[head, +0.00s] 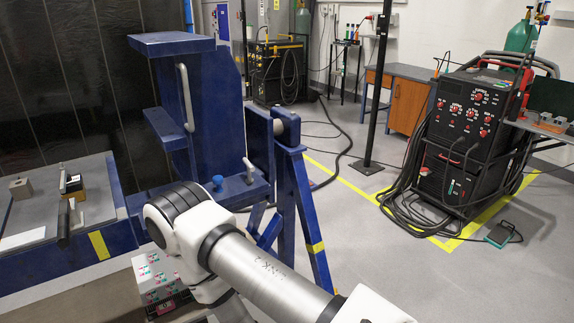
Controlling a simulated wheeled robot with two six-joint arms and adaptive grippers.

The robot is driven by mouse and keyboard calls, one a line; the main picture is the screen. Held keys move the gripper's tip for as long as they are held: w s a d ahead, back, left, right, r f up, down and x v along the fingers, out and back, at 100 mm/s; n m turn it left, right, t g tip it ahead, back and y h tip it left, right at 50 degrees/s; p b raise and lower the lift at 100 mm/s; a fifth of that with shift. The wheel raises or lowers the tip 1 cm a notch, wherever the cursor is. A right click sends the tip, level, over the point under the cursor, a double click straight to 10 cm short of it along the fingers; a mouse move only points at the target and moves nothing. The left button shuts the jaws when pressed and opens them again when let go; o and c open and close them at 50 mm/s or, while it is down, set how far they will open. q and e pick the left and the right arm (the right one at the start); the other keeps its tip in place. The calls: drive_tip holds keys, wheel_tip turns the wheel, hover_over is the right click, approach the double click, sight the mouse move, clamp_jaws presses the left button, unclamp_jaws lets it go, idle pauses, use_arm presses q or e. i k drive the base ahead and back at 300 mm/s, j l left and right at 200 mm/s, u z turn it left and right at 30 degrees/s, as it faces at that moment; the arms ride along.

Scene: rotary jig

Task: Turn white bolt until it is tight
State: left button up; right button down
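The blue rotary jig (215,120) stands left of centre, with a long pale vertical handle (184,97) on its upright. A small pale lever (249,171) and a blue knob (217,182) sit on its lower ledge. I cannot pick out a white bolt for certain; one of my own arms, coming in from the lower right, covers the area in front of the jig. Neither gripper shows in the head view.
A grey-topped table (105,205) at the left carries small blocks and a dark upright cylinder. A box with red and green buttons (160,272) is partly behind my arm. A welding unit (470,140) with loose cables stands right. The floor between is mostly clear.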

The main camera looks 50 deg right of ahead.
sight(250, 167)
drive_tip(key=z, duration=1.45)
